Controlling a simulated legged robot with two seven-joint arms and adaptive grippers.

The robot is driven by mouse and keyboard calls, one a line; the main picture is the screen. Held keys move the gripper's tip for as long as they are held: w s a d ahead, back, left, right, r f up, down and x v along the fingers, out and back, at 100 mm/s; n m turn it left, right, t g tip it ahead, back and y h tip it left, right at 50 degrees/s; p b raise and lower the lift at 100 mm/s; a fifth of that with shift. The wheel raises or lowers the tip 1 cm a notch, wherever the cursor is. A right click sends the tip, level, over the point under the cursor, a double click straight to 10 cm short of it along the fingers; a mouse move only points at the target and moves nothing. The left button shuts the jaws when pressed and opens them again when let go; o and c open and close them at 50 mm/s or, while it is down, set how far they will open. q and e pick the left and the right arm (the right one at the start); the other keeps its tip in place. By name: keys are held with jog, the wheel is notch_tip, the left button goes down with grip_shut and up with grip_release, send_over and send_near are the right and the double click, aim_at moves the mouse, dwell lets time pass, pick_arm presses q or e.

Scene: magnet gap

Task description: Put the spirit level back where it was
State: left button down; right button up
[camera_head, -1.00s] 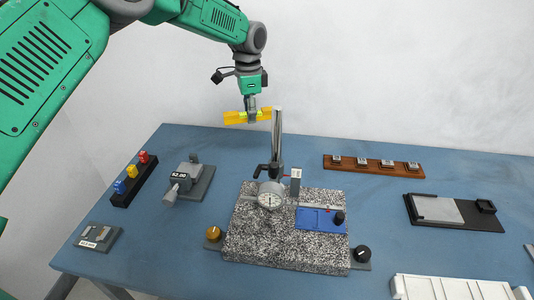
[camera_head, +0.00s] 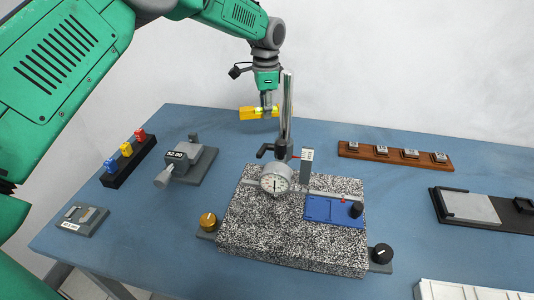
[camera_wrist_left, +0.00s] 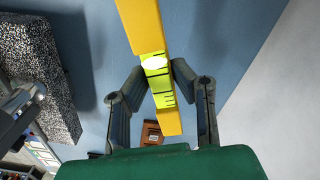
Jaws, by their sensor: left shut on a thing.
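The yellow spirit level (camera_head: 247,113) is held by my left gripper (camera_head: 267,103) above the back of the blue table, just left of the steel post. In the left wrist view the level (camera_wrist_left: 140,28) runs between the two fingers of my left gripper (camera_wrist_left: 157,78), which are shut on it, with its bright green vial near them. The post hides part of the level's right end in the head view. My right gripper is not in view.
A speckled granite plate (camera_head: 290,235) carries a dial gauge (camera_head: 275,180), the post (camera_head: 287,105) and a blue block (camera_head: 328,209). A micrometer stand (camera_head: 190,160) and a rack of coloured pieces (camera_head: 128,160) stand left. A wooden strip (camera_head: 395,157) lies back right. The left back table is clear.

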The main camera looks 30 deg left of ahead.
aim_at(265, 140)
pick_arm(q)
jog(key=shift+a+f+b, duration=0.25)
jog(key=shift+f+b, duration=0.05)
jog(key=shift+f, duration=0.3)
notch_tip(265, 140, down, 10)
jog(key=shift+r, duration=0.1)
jog(key=c, duration=1.3)
grip_release()
jog(key=shift+c, duration=0.2)
jog(key=shift+d, duration=0.1)
notch_tip(265, 140, up, 12)
jog(key=shift+s, duration=0.1)
